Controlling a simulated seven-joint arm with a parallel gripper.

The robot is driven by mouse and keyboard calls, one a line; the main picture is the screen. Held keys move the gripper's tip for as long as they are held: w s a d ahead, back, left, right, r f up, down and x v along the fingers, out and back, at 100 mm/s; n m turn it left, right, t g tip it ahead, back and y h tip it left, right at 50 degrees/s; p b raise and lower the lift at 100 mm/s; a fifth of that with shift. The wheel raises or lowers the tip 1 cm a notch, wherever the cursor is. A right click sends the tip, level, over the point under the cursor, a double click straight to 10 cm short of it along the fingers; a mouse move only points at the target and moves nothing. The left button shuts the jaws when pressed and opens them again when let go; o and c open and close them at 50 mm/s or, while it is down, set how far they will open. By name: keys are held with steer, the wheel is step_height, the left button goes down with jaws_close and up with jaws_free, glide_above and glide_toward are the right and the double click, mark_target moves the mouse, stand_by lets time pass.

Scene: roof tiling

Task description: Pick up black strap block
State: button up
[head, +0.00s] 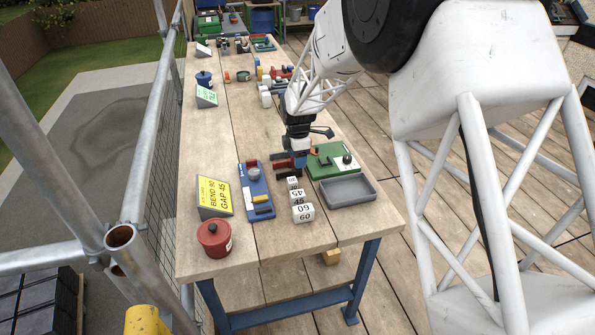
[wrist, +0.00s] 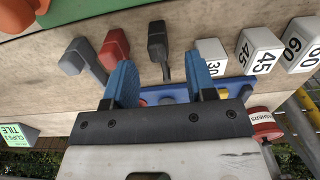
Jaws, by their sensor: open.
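The likely black strap block (wrist: 157,44) is a dark block with a thin strip, seen in the wrist view just beyond the gap between my fingertips. My gripper (wrist: 161,75) is open, with one blue finger on each side of the strip's line; nothing is clearly held. A red strap block (wrist: 115,48) and a grey one (wrist: 80,56) lie to its left. In the head view my gripper (head: 291,166) is low over the bench, beside the green box; it largely hides the blocks there, and I cannot pick out the black one.
White blocks numbered 30 (wrist: 210,55), 45 (wrist: 260,50) and 60 (wrist: 302,44) stand close on the right. On the bench (head: 290,238) are a blue tool tray (head: 253,207), green box (head: 325,168), grey tray (head: 350,190), red tin (head: 214,240) and yellow sign (head: 214,195).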

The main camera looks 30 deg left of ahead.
steer(key=shift+f, duration=0.2)
steer(key=shift+a+f, duration=0.1)
steer(key=shift+f, duration=2.55)
jaws_close()
steer(key=shift+r, duration=0.15)
steer(key=shift+r, duration=4.9)
